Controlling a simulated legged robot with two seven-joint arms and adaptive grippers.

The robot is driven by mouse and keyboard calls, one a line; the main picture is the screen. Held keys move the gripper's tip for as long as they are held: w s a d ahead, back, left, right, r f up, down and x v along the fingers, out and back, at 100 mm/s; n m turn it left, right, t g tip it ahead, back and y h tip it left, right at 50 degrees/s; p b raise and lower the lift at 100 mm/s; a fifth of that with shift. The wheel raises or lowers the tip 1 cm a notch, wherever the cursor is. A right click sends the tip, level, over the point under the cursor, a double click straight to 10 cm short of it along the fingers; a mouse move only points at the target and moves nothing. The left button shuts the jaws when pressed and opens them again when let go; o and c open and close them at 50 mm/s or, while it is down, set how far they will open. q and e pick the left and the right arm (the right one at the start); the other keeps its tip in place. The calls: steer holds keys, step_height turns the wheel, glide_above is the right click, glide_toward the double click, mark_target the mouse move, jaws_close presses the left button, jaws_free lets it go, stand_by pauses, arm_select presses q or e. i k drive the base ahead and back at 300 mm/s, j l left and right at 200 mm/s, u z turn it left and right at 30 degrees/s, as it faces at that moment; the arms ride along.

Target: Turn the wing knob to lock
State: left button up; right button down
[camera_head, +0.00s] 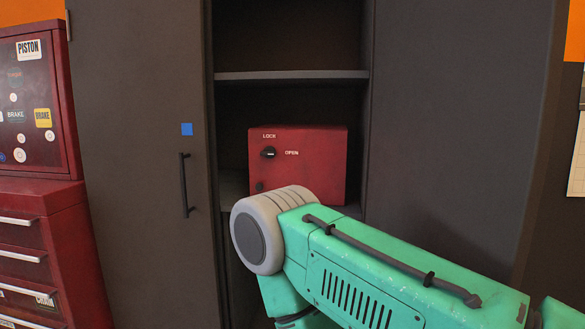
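A red box (322,165) stands on a shelf inside the open dark cabinet, near the middle of the view. Its front carries a small black wing knob (268,153), with the label LOCK above it and OPEN to its right. The knob's wing looks roughly level, toward OPEN. A second small dark round part sits lower on the box front. My green and grey arm comes in from the lower right, in front of the box's lower part. Its gripper is hidden or below the picture edge. My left gripper is out of view.
The cabinet has a shelf (292,75) above the box and dark doors to both sides; the left door (140,240) has a handle (185,185) and a blue square. A red tool chest (45,250) stands at the far left. Space before the knob is clear.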

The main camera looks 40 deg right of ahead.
mark_target(269, 152)
steer(key=j+z, duration=0.2)
steer(key=z, duration=0.15)
steer(key=k+j+z, duration=0.1)
steer(key=z, duration=0.25)
steer(key=k+j+z, duration=0.1)
steer(key=j+z, duration=0.2)
